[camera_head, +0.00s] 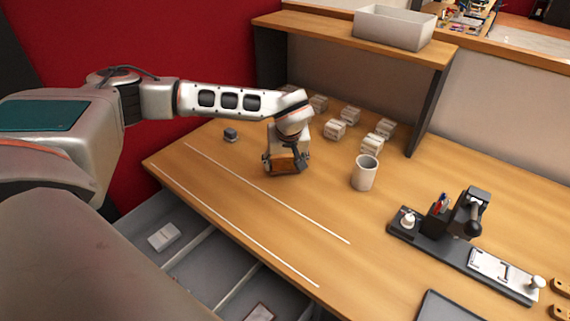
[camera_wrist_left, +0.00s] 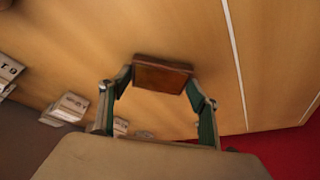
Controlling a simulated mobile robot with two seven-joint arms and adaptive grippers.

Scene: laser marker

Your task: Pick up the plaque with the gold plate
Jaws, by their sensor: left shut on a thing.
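A brown wooden plaque (camera_wrist_left: 162,73) is between the two fingertips of my left gripper (camera_wrist_left: 158,86) in the left wrist view. The gripper is shut on it. In the head view my left gripper (camera_head: 286,162) points down over the table, and the plaque's wooden face (camera_head: 284,164) shows between its fingers. I see no gold plate on the sides that show, and I cannot tell whether the plaque touches the table. My right gripper is not in view.
Several pale lettered blocks (camera_head: 336,129) stand behind the gripper, under a shelf (camera_head: 352,37). A white mug (camera_head: 365,173) is to its right and a small dark object (camera_head: 230,134) to its left. A black laser marker (camera_head: 466,213) stands farther right. Open drawers (camera_head: 205,262) are at the front.

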